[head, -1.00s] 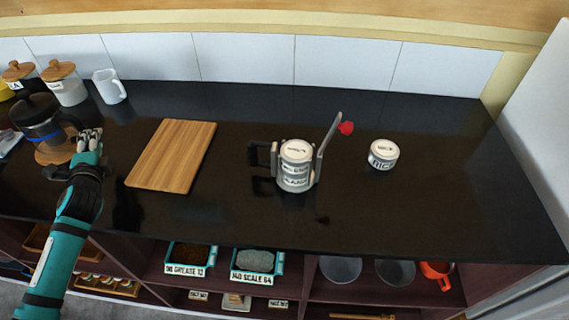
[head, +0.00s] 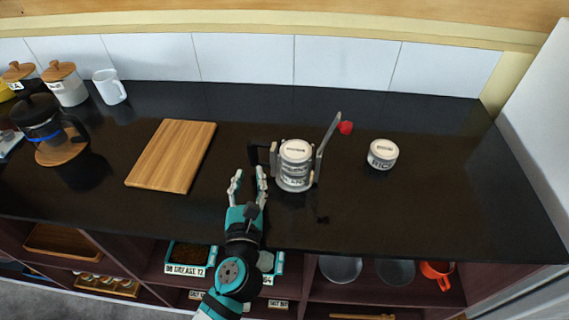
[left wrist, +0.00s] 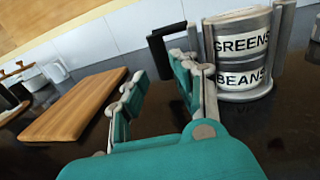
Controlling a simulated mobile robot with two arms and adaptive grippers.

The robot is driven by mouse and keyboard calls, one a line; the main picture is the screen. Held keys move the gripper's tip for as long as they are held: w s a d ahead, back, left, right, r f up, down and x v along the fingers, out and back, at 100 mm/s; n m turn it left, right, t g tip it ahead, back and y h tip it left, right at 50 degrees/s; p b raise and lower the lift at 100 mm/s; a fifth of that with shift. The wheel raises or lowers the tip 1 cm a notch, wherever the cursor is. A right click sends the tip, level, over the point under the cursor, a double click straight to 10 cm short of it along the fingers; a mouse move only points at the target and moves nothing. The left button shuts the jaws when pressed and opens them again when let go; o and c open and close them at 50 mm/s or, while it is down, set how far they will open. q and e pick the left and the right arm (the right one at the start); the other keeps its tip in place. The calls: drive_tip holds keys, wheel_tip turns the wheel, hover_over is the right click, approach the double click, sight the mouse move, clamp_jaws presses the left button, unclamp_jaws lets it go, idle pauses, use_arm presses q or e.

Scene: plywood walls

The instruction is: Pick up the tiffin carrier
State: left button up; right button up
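The tiffin carrier (head: 294,168) stands upright on the dark counter, a grey stack of labelled tins in a frame. A black handle is on its left and a tall grey lever with a red knob on its right. In the left wrist view the tiffin carrier (left wrist: 241,61) shows the labels GREENS and BEANS. My left gripper (head: 248,176) is open and empty, just left and in front of the carrier, apart from its tins. Its fingers (left wrist: 162,92) also show in the left wrist view, near the black handle. My right gripper is not in view.
A round RICE tin (head: 382,154) stands apart to the right. A wooden board (head: 171,156) lies to the left. A French press (head: 42,122), lidded jars (head: 66,85) and a white mug (head: 109,86) stand far left.

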sight(252, 158)
use_arm(q)
drive_tip(key=w, duration=0.8)
drive_tip(key=shift+w+a+f, duration=0.3)
drive_tip(key=shift+f, duration=0.05)
drive_tip(key=shift+s+r, duration=0.1)
drive_tip(key=shift+c, duration=0.7)
clamp_jaws()
